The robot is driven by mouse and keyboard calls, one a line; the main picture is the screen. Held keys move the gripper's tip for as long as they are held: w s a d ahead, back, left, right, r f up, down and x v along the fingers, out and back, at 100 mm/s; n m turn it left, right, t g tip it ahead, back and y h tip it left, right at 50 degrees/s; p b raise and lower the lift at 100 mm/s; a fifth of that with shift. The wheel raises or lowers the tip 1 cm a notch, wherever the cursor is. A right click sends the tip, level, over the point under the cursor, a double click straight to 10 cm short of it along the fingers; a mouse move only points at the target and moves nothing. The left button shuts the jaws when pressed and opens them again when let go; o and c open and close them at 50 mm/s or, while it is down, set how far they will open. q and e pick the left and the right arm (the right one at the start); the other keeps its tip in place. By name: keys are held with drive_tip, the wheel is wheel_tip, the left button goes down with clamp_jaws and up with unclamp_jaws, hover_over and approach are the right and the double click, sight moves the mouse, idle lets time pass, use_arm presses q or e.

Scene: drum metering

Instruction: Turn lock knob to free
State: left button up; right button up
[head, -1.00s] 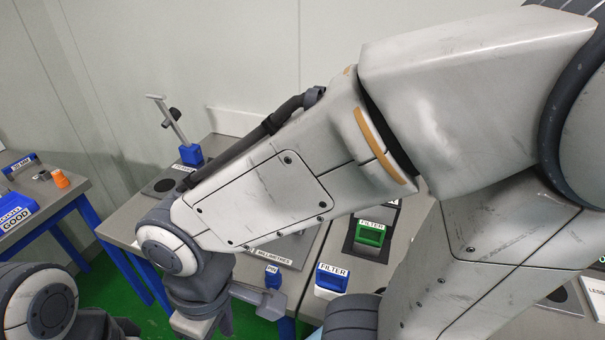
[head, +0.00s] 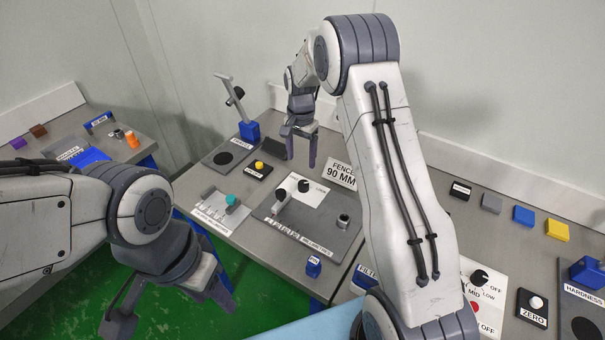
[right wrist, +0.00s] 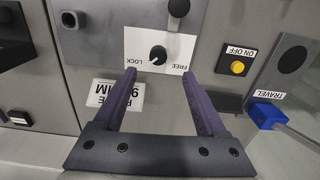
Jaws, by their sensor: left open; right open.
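The lock knob (head: 304,186) is a small black round knob on a white plate (head: 301,196) on the grey fence panel. In the right wrist view the knob (right wrist: 158,53) sits between the words LOCK and FREE, with a pale pointer mark that seems to face the LOCK side. My right gripper (head: 302,152) is open above and behind the knob. In the right wrist view its fingertips (right wrist: 158,74) lie either side of the knob's line, with the knob beyond them and not held. My left gripper (head: 170,308) is open and empty at the lower left, over the green floor.
A yellow button (head: 259,165) and blue travel block (head: 249,131) are left of my right gripper.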

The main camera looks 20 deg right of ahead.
sight(303, 184)
drive_tip(key=f+p, duration=0.1)
drive_tip(key=f, duration=0.2)
drive_tip(key=f+p, duration=0.1)
drive_tip(key=f, duration=0.7)
drive_tip(key=shift+w+d+p, duration=0.15)
drive_tip(key=shift+d+p, duration=0.25)
clamp_jaws()
